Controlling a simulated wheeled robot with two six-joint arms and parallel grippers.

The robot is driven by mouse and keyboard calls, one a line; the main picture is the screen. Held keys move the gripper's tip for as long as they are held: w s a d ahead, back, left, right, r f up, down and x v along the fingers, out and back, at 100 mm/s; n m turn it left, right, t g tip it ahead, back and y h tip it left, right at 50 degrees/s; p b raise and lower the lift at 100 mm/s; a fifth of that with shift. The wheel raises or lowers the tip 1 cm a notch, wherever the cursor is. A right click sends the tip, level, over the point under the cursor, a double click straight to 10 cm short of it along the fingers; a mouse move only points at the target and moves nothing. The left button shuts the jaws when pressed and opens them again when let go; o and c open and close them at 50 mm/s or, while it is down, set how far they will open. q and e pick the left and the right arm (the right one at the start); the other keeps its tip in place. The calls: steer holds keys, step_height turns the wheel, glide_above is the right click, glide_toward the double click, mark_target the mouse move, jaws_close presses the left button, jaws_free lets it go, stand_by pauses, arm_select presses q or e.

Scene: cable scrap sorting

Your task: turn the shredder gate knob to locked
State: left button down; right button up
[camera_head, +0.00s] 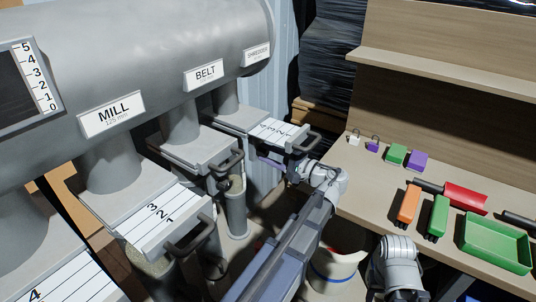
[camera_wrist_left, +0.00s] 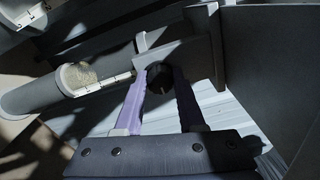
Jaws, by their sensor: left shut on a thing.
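The shredder gate (camera_head: 275,132) is the far slide plate with a numbered scale, under the pipe with the SHREDDER sign (camera_head: 257,55). Its dark handle (camera_head: 304,143) sticks out to the right. My left gripper (camera_head: 272,163) is at the side of this gate, just below the handle. In the left wrist view its two purple fingers stand on either side of a dark round knob (camera_wrist_left: 159,78) and are shut on it. The knob's locked or unlocked marking cannot be read. My right gripper's fingers do not show.
The belt gate (camera_head: 195,150) and mill gate (camera_head: 165,222) stand nearer, with handles jutting out. A wooden workbench (camera_head: 355,200) on the right holds padlocks, green and purple blocks, a red scoop (camera_head: 465,197) and a green tray (camera_head: 497,243).

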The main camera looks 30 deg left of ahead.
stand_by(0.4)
arm_select(q)
steer(key=c, duration=0.5)
jaws_free()
steer(key=shift+d, duration=0.1)
steer(key=d, duration=0.7)
steer(key=shift+s+d, duration=0.3)
steer(key=shift+d, duration=0.05)
